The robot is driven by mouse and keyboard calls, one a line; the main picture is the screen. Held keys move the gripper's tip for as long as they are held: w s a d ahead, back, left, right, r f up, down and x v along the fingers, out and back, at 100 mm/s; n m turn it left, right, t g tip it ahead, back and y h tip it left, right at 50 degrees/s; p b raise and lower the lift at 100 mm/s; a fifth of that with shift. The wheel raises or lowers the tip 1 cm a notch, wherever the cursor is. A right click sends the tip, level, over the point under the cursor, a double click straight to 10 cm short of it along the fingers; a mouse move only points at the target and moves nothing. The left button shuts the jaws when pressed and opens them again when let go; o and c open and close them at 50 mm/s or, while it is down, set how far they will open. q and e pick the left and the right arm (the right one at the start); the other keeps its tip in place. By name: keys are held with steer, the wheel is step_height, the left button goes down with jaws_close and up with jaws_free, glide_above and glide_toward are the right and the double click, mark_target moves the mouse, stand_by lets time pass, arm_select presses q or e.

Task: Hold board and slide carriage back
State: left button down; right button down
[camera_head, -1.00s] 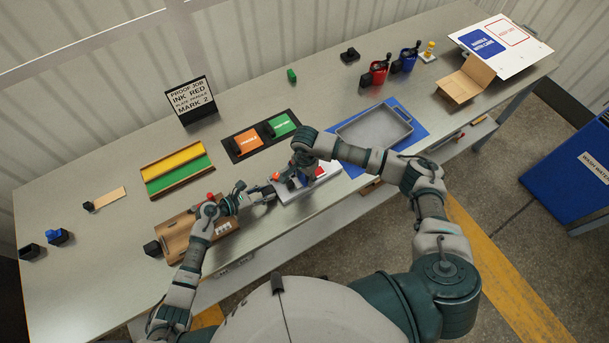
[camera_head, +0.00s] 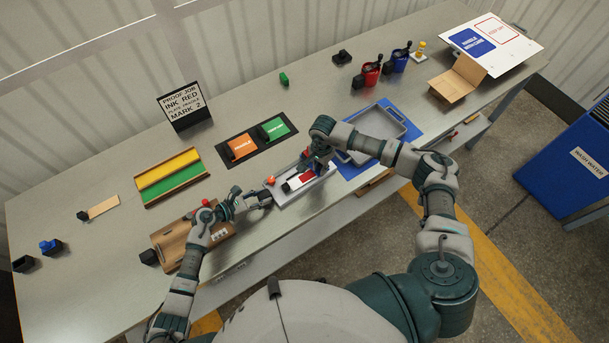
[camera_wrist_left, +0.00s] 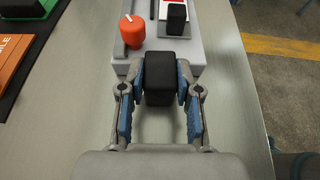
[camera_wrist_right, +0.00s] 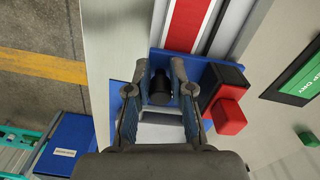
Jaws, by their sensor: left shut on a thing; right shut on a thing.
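The pale grey board (camera_head: 289,199) lies near the table's front edge, with a red and white strip along it. My left gripper (camera_head: 262,198) is shut on the black block (camera_wrist_left: 160,78) at the board's left end. An orange-red knob (camera_wrist_left: 133,31) stands on the board beside that block. The blue carriage (camera_wrist_right: 222,75) sits across the board near its right end and bears a red block (camera_wrist_right: 229,108). My right gripper (camera_wrist_right: 160,80) is shut on the carriage's black knob (camera_wrist_right: 161,92). My right arm partly hides the carriage in the head view.
A grey tray (camera_head: 398,122) on a blue mat stands just right of the board. Orange and green pads (camera_head: 240,147) lie behind it. A brown wooden piece (camera_head: 172,243) is at the left, by my left arm. The table's front edge is close.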

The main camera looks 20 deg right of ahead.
arm_select(q)
steer(key=shift+d+f, duration=0.1)
arm_select(e)
steer(key=d, duration=0.1)
steer(key=w+d, duration=0.1)
steer(key=d, duration=0.1)
steer(key=shift+d+r, duration=0.1)
steer(key=shift+d, duration=0.15)
steer(key=shift+a, duration=0.1)
arm_select(q)
steer(key=shift+a, duration=0.2)
arm_select(e)
steer(key=shift+a, duration=0.1)
steer(key=c, duration=1)
jaws_free()
steer(key=shift+s+a, duration=0.1)
steer(key=shift+s, duration=0.05)
step_height(320, 180, up, 12)
arm_select(q)
steer(key=c, duration=0.7)
jaws_free()
steer(key=shift+d, duration=0.1)
